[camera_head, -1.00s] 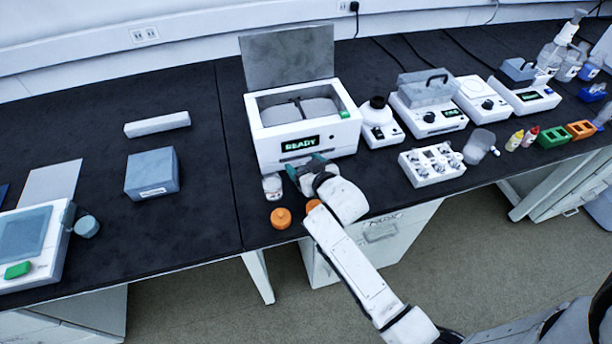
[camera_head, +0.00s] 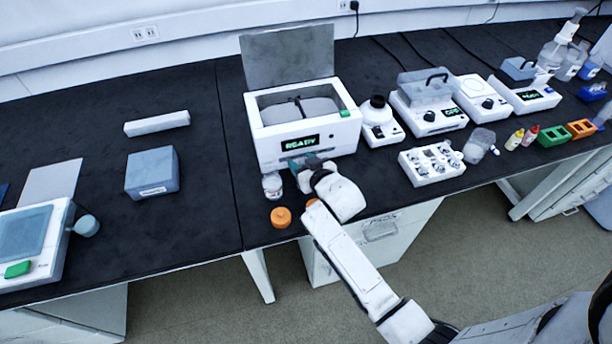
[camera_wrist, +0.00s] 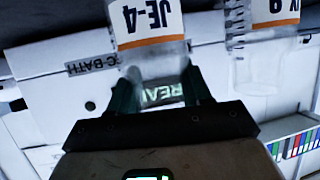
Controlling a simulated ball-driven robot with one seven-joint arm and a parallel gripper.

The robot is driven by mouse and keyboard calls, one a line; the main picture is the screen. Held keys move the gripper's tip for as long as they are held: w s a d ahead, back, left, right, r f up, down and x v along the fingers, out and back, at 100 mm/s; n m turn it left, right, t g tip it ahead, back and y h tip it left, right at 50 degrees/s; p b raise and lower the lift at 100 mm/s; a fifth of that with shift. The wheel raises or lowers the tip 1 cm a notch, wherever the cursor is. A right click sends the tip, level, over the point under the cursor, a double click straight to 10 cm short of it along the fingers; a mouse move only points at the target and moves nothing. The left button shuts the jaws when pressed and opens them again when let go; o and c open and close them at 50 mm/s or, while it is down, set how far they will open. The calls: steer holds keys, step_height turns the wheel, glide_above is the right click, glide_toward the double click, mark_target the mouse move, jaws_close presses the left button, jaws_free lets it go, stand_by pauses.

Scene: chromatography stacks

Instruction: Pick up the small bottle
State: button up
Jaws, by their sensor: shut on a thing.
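A small clear bottle with a white and orange label reading "JE-4" (camera_wrist: 150,22) is between the two dark green fingers of my gripper (camera_wrist: 160,78) in the wrist view. The fingers are shut on its clear part. In the head view my gripper (camera_head: 306,164) is close in front of the white READY device (camera_head: 305,128); the held bottle is mostly hidden there by the gripper and wrist. A second clear bottle (camera_wrist: 264,55), with a similar label, is beside it in the wrist view. It shows just left of my gripper in the head view (camera_head: 272,187), standing on the bench.
An orange cap (camera_head: 281,217) lies on the bench near the front edge, with another orange piece partly behind my arm. A blue-grey box (camera_head: 152,173) stands to the left. A white vial rack (camera_head: 431,165) stands to the right. Dark bench between box and device is clear.

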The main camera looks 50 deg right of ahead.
steer(key=shift+r, duration=0.1)
steer(key=shift+c, duration=0.2)
steer(key=shift+r, duration=0.25)
step_height(320, 180, up, 2)
steer(key=shift+r, duration=0.1)
steer(key=s+a+r, duration=0.2)
steer(key=s+r, duration=0.8)
steer(key=s, duration=0.4)
steer(key=shift+s, duration=0.1)
